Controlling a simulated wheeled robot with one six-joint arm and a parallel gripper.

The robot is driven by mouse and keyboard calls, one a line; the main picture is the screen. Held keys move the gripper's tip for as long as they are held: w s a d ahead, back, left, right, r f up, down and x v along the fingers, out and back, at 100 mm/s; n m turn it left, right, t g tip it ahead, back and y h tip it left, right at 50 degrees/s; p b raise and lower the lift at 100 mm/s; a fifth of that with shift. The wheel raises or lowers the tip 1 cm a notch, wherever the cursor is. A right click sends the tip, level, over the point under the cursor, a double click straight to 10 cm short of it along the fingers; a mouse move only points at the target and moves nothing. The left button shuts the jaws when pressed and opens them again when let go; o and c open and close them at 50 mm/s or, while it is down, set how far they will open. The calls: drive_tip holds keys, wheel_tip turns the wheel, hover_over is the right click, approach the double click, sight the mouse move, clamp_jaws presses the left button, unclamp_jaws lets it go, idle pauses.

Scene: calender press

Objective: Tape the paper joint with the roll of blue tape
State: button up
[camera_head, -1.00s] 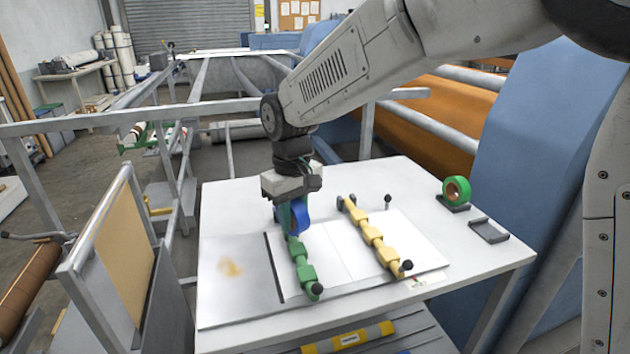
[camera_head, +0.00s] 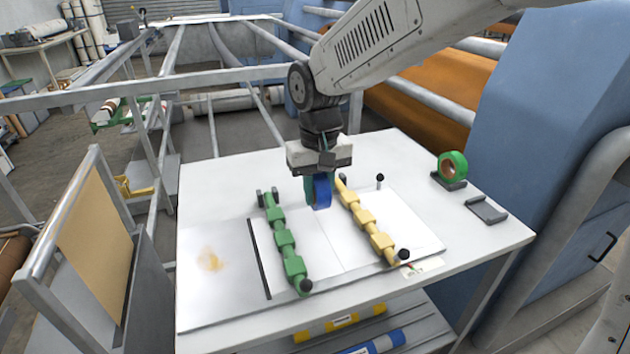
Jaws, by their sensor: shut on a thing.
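My gripper (camera_head: 320,180) points down over the white table and is shut on the roll of blue tape (camera_head: 321,192). The roll stands upright on edge in the jaws, close to the far end of the paper joint (camera_head: 326,238). I cannot tell whether it touches the paper. The joint shows as a thin line between white sheets, running towards the front. A green segmented bar (camera_head: 285,241) lies left of the joint and a yellow segmented bar (camera_head: 367,222) lies right of it.
A roll of green tape (camera_head: 452,165) stands in a dark holder at the table's right. An empty dark holder (camera_head: 487,210) is beside it. A small black-topped post (camera_head: 380,181) stands behind the yellow bar. The table (camera_head: 460,241) is clear at front right.

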sight(325, 205)
drive_tip(key=s, duration=0.1)
drive_tip(key=s+d, duration=0.1)
drive_tip(key=s, duration=0.3)
drive_tip(key=shift+d, duration=0.25)
drive_tip(key=shift+s+d+f, duration=0.1)
drive_tip(key=shift+s, duration=0.2)
drive_tip(key=shift+w+f, duration=0.1)
drive_tip(key=shift+f, duration=1.5)
drive_tip(key=shift+f, duration=0.35)
drive_tip(key=shift+w, duration=0.15)
drive_tip(key=shift+w+a, duration=0.2)
drive_tip(key=shift+w, duration=0.15)
drive_tip(key=shift+w, duration=0.15)
drive_tip(key=shift+w+a, duration=0.15)
drive_tip(key=shift+w, duration=0.2)
drive_tip(key=shift+w, duration=0.1)
